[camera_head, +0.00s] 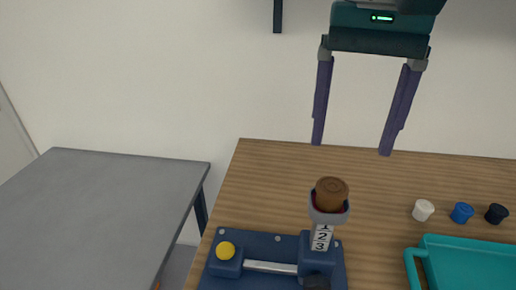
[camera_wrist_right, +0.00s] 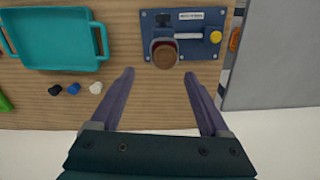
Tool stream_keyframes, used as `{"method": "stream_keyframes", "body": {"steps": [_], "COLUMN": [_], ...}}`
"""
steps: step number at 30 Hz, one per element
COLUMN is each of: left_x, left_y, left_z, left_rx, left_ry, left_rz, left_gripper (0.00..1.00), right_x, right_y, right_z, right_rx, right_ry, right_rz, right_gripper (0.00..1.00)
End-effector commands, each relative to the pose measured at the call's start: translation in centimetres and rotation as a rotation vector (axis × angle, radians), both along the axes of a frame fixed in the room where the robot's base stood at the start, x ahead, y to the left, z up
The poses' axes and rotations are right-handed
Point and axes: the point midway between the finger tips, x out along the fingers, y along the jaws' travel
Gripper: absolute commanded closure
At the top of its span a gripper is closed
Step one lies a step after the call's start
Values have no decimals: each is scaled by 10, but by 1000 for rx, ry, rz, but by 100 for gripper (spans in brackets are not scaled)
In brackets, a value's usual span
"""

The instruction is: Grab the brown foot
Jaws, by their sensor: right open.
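The brown foot (camera_head: 331,192) is a short brown cylinder seated in a grey cup on top of a post marked with numbers. The post rises from a dark blue base plate (camera_head: 262,242) on the wooden table. In the right wrist view the brown foot (camera_wrist_right: 165,57) shows just beyond the fingertips, roughly between their lines. My right gripper (camera_head: 352,146) is open and empty, with its purple fingers pointing down, above the foot and apart from it. It also shows open in the right wrist view (camera_wrist_right: 159,75). My left gripper is not in view.
White (camera_head: 423,210), blue (camera_head: 462,213) and black (camera_head: 497,213) small feet stand right of the post. A teal tray (camera_head: 470,243) lies at the front right. The base plate carries a yellow knob (camera_head: 225,251). A grey table (camera_head: 110,200) stands at left, across a gap.

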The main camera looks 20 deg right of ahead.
Motion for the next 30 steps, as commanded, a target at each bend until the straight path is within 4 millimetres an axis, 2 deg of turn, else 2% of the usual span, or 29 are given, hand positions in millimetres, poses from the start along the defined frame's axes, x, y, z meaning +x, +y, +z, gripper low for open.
{"method": "stream_keyframes", "body": {"steps": [3, 8, 18, 26, 30], "left_x": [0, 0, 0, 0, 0], "left_y": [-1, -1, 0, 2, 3], "left_z": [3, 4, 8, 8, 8], "left_rx": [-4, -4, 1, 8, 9], "left_ry": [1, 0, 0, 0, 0], "left_rz": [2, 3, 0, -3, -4], "left_gripper": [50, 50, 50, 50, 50], "right_x": [-1, 0, 4, 4, 4], "right_y": [0, 1, 6, 6, 6], "right_z": [-17, -31, -77, -81, -81], "right_rx": [0, 0, -1, 0, 0], "right_ry": [4, 1, -1, -4, -4], "right_rz": [0, 3, 5, 6, 6], "right_gripper": [20, 20, 20, 20, 35]}}
